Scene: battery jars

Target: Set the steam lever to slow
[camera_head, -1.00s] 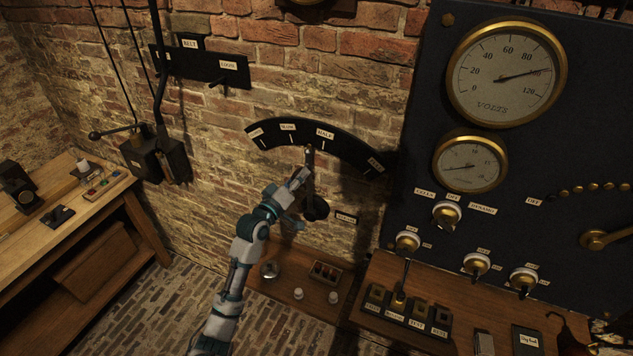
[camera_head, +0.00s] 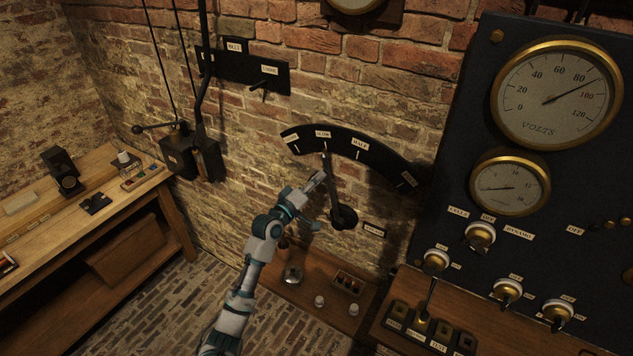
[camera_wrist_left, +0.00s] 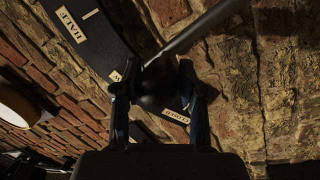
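The steam lever (camera_head: 335,187) is a dark rod on a round black pivot against the brick wall. My left gripper (camera_head: 321,178) is at the lever's upper part, reaching in from the lower left. In the left wrist view, the fingers (camera_wrist_left: 160,95) lie on both sides of the lever's dark rounded end (camera_wrist_left: 158,85) and appear closed against it. The exact contact is dark. My right gripper is not in view.
A dark panel (camera_head: 465,130) with gauges and knobs stands at the right. Below the lever, a low wooden shelf (camera_head: 313,263) holds small items. A wooden bench (camera_head: 150,200) stands at the left. A labelled switch plate (camera_head: 270,77) is on the wall above.

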